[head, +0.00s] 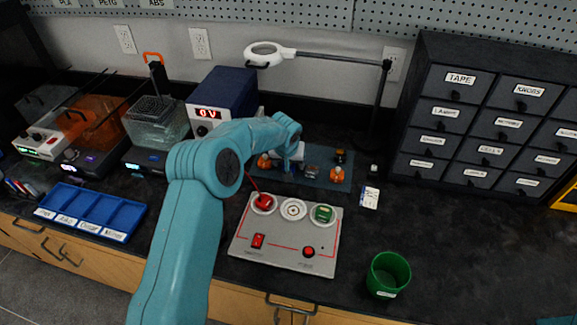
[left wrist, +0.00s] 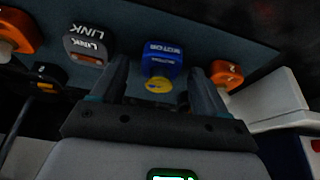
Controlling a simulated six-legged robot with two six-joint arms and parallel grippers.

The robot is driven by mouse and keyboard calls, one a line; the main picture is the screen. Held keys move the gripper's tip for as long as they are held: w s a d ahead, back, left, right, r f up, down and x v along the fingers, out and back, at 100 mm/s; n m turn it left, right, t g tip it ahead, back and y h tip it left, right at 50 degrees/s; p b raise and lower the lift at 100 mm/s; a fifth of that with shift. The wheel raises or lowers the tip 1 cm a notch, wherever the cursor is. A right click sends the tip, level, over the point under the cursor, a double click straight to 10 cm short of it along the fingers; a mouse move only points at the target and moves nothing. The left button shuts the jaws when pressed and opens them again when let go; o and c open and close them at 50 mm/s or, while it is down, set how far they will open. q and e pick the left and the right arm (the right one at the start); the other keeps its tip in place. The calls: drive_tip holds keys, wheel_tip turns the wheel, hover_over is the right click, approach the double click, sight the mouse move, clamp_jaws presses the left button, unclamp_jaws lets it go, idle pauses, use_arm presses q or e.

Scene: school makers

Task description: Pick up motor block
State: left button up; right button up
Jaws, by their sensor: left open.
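The blue motor block (left wrist: 163,56), with a white MOTOR label and a yellow round part at its near end, sits on the dark blue-grey tray (head: 325,180). My left gripper (left wrist: 158,68) is open, with one finger on each side of the motor block's near end. I cannot tell whether either finger touches it. In the head view my left arm reaches over the bench to the tray, and the gripper and motor block there are mostly hidden or too small to make out.
A grey LINK block (left wrist: 86,45) stands left of the motor block, with an orange block (left wrist: 226,74) close on its right. The grey switch panel (head: 285,245) lies in front of the tray. A green cup (head: 388,274) and drawer cabinet (head: 485,110) are to the right.

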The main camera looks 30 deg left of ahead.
use_arm(q)
drive_tip(key=c, duration=1.2)
drive_tip(key=shift+o, duration=0.2)
drive_tip(key=shift+r, duration=0.2)
